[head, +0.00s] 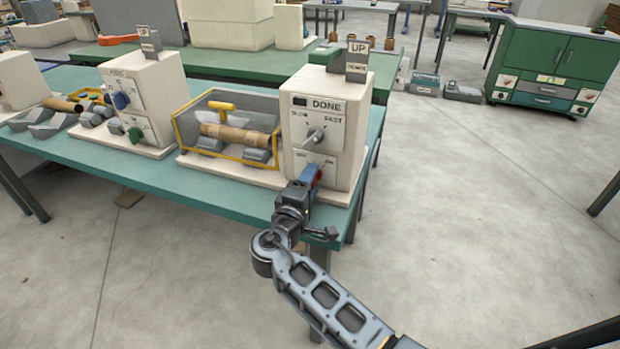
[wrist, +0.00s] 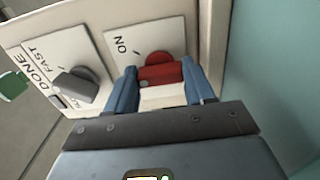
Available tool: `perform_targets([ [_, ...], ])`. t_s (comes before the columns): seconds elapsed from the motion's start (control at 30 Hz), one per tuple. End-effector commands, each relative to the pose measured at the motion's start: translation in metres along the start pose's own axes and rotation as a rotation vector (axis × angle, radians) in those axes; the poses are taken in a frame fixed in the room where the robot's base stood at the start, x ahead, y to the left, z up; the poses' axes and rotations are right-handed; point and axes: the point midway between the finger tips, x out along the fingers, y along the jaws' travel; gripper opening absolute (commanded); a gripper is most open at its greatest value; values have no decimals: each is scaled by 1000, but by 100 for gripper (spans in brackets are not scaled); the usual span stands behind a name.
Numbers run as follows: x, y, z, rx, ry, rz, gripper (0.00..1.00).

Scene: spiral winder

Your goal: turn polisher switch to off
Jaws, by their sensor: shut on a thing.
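A cream machine box (head: 345,120) with a DONE display stands at the right end of the green table. A red switch (head: 318,177) sits low on its front panel, with a small ON label beside it. In the wrist view the red switch (wrist: 160,73) lies between the two blue fingers of my gripper (wrist: 162,87). My gripper (head: 306,181) is shut on this switch. In the head view the gripper partly covers it. The OFF mark is not readable in the wrist view, and I cannot tell which mark the switch points to.
A grey SLOW/FAST knob (head: 314,138) is above the switch; it also shows in the wrist view (wrist: 76,84). A yellow-framed clear guard (head: 228,108) over a brown roll stands to the left. Another cream machine (head: 150,85) is farther left. Open floor lies to the right.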

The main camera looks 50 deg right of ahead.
Motion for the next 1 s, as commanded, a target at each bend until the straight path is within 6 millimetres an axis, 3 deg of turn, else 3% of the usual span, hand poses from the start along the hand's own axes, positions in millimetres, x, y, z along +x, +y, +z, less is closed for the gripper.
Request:
perform_targets([
  [0.5,-1,2,-1,-468,3,-2,23],
  [1.0,-1,0,0,-695,3,-1,23],
])
